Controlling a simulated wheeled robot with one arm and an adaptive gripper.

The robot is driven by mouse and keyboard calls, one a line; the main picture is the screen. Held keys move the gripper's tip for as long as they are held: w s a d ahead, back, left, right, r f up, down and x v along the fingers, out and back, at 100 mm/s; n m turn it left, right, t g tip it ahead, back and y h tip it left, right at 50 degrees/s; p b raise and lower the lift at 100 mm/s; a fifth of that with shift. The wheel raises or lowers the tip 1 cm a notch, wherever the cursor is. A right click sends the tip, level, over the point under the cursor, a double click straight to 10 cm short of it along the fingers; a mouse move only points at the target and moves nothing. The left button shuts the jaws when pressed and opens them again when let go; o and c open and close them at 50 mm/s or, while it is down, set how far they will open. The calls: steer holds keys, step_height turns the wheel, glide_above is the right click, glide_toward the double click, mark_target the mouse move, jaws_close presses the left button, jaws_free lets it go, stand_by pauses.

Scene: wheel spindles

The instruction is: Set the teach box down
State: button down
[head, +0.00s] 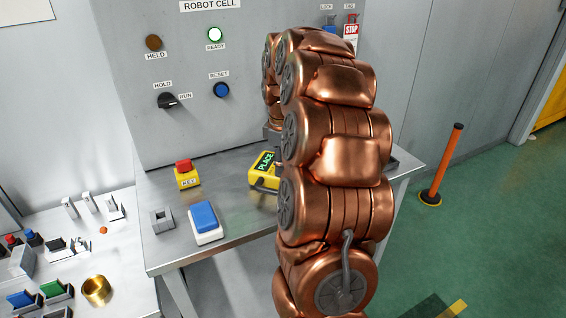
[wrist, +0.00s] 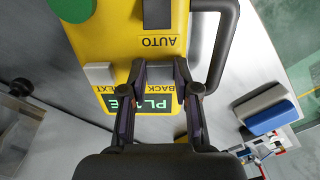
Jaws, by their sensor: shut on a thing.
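The teach box (head: 258,183) is yellow with a dark screen showing green letters "PLACE". In the head view it is at the steel table's middle, partly hidden behind my copper arm. In the wrist view the teach box (wrist: 118,50) fills the upper middle, with AUTO and BACK labels, a green knob and a dark side handle. My gripper (wrist: 165,76) is shut on a grey raised part of the box between the labels. In the head view the arm hides the fingers. I cannot tell whether the box touches the tabletop.
On the steel table (head: 240,235) stand a blue-topped white block (head: 205,222), a yellow KEY box with red button (head: 187,176) and a grey square socket (head: 162,219). The grey control panel (head: 250,110) rises behind. A side bench (head: 120,270) holds several small parts. An orange post (head: 441,165) stands right.

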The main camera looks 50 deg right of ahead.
steer(key=c, duration=0.9)
jaws_free()
steer(key=shift+o, duration=0.2)
step_height(320, 180, up, 12)
steer(key=b, duration=0.2)
